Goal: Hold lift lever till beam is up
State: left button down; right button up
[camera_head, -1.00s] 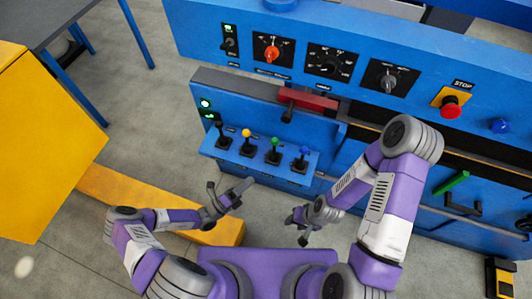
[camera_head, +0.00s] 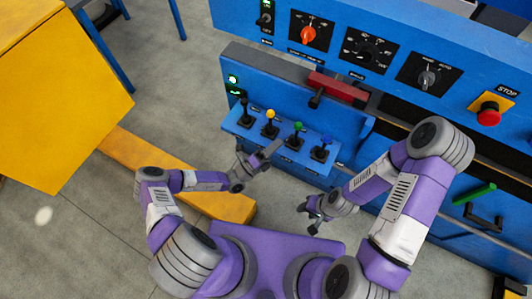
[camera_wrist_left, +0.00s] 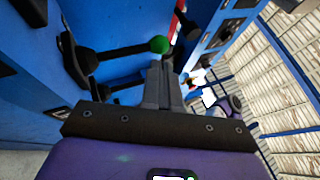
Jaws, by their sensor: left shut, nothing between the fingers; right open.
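A row of levers stands on a blue shelf (camera_head: 240,127): black-knobbed (camera_head: 244,98), yellow (camera_head: 270,114), green (camera_head: 298,127) and blue (camera_head: 326,140). Their labels are too small to read, so I cannot tell which is the lift lever. My left gripper (camera_head: 269,150) is shut and empty in front of the shelf, below the yellow and green levers. In the left wrist view, the shut fingers (camera_wrist_left: 164,82) point toward the green knob (camera_wrist_left: 159,44), with no clear grip on it. My right gripper (camera_head: 309,217) is open and empty, low and clear of the panel. I cannot identify the beam for certain.
A red bar (camera_head: 337,88) lies on the panel above the levers. Dials, a red stop button (camera_head: 488,116) and a green handle (camera_head: 474,194) are on the blue panel. A yellow block (camera_head: 60,95) and a low yellow beam on the floor (camera_head: 150,165) are at left.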

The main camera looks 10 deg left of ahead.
aim_at(296, 134)
pick_arm(q)
jog(key=b+x, duration=0.1)
jog(key=x, duration=0.5)
pick_arm(e)
jog(key=shift+f, duration=0.55)
pick_arm(q)
jog(key=shift+a, duration=0.1)
pick_arm(e)
jog(key=shift+r, duration=0.1)
